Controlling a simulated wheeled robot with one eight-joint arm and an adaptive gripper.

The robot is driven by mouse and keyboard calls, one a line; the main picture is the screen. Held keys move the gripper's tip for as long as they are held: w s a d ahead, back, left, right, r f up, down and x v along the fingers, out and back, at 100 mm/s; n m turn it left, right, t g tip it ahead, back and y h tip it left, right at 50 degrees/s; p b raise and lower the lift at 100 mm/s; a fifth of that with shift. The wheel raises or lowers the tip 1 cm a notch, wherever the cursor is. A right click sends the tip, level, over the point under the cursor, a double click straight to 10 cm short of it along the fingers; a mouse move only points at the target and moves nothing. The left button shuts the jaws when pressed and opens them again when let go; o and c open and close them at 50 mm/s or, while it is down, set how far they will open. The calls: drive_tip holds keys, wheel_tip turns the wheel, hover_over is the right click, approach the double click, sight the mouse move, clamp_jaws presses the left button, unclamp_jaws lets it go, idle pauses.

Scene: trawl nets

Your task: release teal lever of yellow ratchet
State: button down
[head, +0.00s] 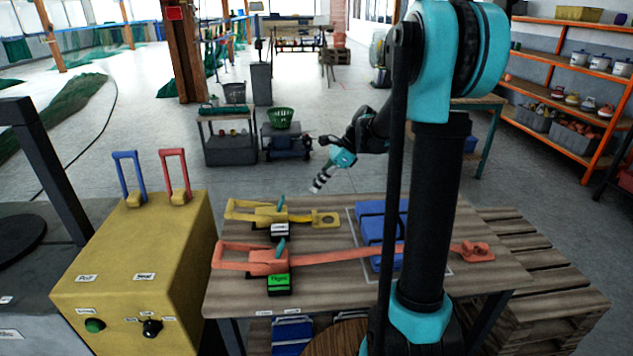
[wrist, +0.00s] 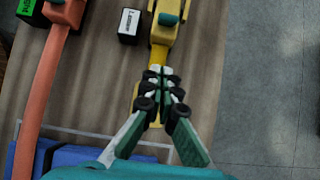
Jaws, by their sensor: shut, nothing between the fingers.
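The yellow ratchet (head: 243,212) lies near the far edge of the wooden table, with its teal lever (head: 281,203) standing up from its body. In the wrist view, the ratchet (wrist: 162,42) runs up from my fingers, and its teal lever (wrist: 168,19) is near the top edge. My gripper (head: 317,187) is shut and empty. In the head view it hangs above the table's far side, to the right of the lever. In the wrist view the gripper (wrist: 160,74) covers part of the ratchet's tail end. I cannot tell whether it touches the ratchet.
A red ratchet (head: 235,261) with its own teal lever (head: 281,248) lies nearer; its strap crosses blue blocks (head: 370,225). Beside the ratchets are a white-labelled box (head: 280,233) and a green-labelled box (head: 278,287). A yellow control box (head: 130,270) with two upright handles stands left.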

sight(280, 201)
drive_tip(key=x, duration=0.7)
drive_tip(key=shift+a+r, duration=0.5)
drive_tip(key=shift+a, duration=0.35)
drive_tip(key=shift+a+r, duration=0.5)
drive_tip(key=shift+a, duration=0.35)
drive_tip(key=shift+a+r+h, duration=0.3)
drive_tip(key=shift+a+h, duration=0.1)
drive_tip(key=shift+h, duration=0.3)
drive_tip(key=a+h, duration=0.1)
drive_tip(key=h, duration=0.1)
drive_tip(key=a+r+h, duration=0.1)
drive_tip(key=a+h, duration=0.1)
drive_tip(key=h, duration=0.1)
drive_tip(key=shift+a+r, duration=0.15)
drive_tip(key=shift+a, duration=0.05)
drive_tip(key=shift+r, duration=0.2)
